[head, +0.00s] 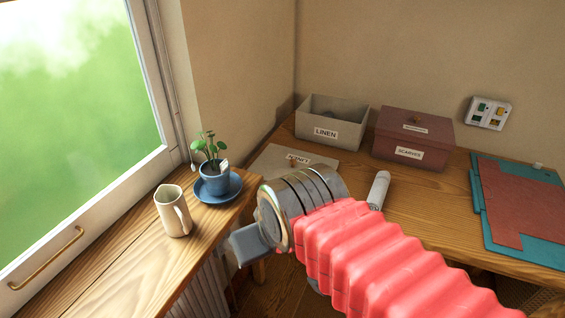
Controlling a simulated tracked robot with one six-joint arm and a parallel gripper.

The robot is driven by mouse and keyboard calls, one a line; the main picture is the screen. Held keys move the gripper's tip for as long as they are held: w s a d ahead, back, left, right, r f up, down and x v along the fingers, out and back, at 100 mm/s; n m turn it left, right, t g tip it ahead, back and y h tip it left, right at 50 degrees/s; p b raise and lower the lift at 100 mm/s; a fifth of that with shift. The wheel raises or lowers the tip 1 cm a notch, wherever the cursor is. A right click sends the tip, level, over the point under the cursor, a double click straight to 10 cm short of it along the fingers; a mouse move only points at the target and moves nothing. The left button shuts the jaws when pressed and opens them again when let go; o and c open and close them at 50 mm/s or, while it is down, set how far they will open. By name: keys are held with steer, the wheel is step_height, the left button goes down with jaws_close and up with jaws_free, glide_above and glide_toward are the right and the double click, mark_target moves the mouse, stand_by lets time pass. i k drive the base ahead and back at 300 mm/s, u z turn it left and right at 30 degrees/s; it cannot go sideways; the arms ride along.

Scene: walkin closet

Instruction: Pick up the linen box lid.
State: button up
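The linen box lid (274,160) is a flat grey-beige panel lying on the left end of the wooden desk. It has a small knob and a white label whose text looks upside down. Its near edge is partly hidden behind my arm. The open linen box (345,112), grey-beige with a LINEN label, stands behind it with dark contents inside. My gripper (250,246) is in front of and below the lid in the picture, near the windowsill's end, apart from the lid. One grey finger shows; the rest is hidden by my wrist, so its opening is unclear.
A lidded maroon SCARVES box (411,138) stands right of the linen box. A white cylindrical object (378,190) is on the desk beside my arm. A teal mat with a red sheet (525,205) lies right. A potted plant (215,175) and cream jug (173,212) stand on the sill.

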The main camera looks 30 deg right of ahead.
mark_target(277, 161)
steer(key=z, duration=0.35)
steer(key=i, duration=0.9)
steer(key=z, duration=0.65)
